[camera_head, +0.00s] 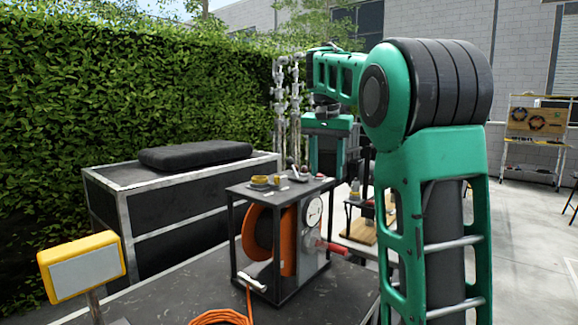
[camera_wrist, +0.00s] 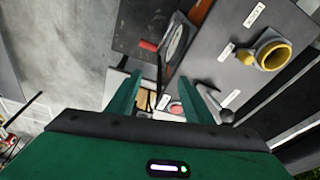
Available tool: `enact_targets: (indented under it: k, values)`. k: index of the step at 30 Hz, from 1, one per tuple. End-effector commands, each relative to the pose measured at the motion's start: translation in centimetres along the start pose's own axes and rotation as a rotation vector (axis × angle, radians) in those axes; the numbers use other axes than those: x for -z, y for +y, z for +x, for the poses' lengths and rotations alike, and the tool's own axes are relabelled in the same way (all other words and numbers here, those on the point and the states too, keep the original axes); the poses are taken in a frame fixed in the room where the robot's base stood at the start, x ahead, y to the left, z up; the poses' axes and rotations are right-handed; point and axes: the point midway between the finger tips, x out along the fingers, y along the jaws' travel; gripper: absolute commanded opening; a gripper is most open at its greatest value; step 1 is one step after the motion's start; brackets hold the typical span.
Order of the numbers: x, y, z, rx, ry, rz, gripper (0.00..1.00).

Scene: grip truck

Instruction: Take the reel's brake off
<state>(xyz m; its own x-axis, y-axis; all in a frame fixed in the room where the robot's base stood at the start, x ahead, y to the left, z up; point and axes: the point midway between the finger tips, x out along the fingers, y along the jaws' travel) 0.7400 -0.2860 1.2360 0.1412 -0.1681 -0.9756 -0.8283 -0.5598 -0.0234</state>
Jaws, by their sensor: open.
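The reel (camera_head: 262,241) is an orange drum inside a black frame with a grey top plate (camera_wrist: 215,62). A small lever (camera_head: 292,164) with a rounded tip stands on the plate beside a small red part (camera_head: 303,176). In the wrist view a dark ball-ended lever (camera_wrist: 226,116) shows right of the right finger, and a red piece (camera_wrist: 177,108) shows between the fingers. I cannot tell which part is the brake. My gripper (camera_head: 328,168) hangs over the right end of the plate, open and empty; its parted fingers show in the wrist view (camera_wrist: 160,82).
A yellow ring fitting (camera_wrist: 271,53) stands on the plate. A red crank handle (camera_head: 330,247) sticks out at the frame's right side. A dark case (camera_head: 165,205) stands behind left, and a yellow-framed sign (camera_head: 82,266) stands front left. Orange cable (camera_head: 218,317) lies in front.

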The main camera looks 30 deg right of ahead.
Motion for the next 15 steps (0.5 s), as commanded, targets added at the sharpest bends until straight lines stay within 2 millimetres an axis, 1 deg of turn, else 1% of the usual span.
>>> enact_targets:
  k: [1,3,6,9,10,12,15]
  values:
    - [1.2,-2.3,-1.2,-0.002,0.028,0.011,0.47]
    - [2.3,-4.8,-2.9,-0.002,0.063,0.034,0.47]
    - [3.2,-8.0,-5.0,0.001,0.106,0.059,0.47]
    - [3.5,-10.5,-6.5,0.007,0.139,0.075,0.47]
    - [3.5,-11.1,-6.8,0.008,0.147,0.079,0.47]
    - [3.5,-12.2,-7.5,0.011,0.162,0.086,0.47]
    - [3.4,-13.0,-7.9,0.013,0.171,0.090,0.47]
